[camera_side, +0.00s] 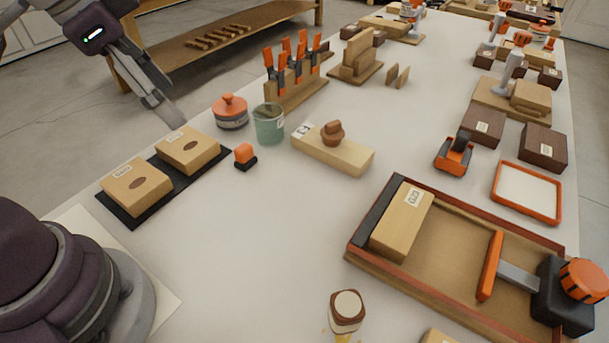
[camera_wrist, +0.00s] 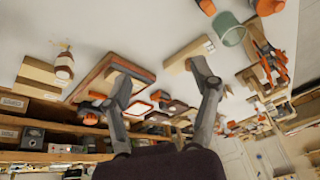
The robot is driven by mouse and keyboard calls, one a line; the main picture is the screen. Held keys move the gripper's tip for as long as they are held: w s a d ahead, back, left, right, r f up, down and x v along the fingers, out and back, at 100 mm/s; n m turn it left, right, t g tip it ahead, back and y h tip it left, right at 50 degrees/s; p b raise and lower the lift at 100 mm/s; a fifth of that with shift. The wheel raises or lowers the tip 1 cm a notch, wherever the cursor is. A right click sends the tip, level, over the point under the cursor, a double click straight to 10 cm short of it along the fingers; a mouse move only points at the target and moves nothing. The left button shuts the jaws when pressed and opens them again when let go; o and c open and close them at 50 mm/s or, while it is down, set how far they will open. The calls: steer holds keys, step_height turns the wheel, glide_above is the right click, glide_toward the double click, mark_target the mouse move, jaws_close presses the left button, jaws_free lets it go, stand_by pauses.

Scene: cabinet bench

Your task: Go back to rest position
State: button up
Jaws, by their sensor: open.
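My gripper (camera_side: 168,112) is at the upper left of the side view, raised in the air beyond the black mat with two wooden blocks. Its fingers also show in the wrist view (camera_wrist: 160,74), spread well apart with nothing held between them. The gripper is open and empty. It touches nothing that I can see. In the side view the fingers overlap each other, so the gap between them is hard to see there.
The black mat (camera_side: 129,213) lies at the left of the white bench (camera_side: 265,240). An orange-lidded jar (camera_side: 231,112), a green cup (camera_side: 269,127) and a clamp rack (camera_side: 297,92) stand near the far-left edge. A wooden vise tray (camera_side: 455,235) fills the right front.

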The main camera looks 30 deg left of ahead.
steer(key=s+a+n, duration=0.1)
steer(key=n, duration=0.1)
steer(key=s+a+f+n, duration=0.1)
steer(key=a+n+t+y, duration=0.1)
steer(key=a+n, duration=0.1)
steer(key=shift+s+f+n, duration=0.3)
steer(key=shift+s+f, duration=0.05)
steer(key=shift+s, duration=0.05)
stand_by(0.7)
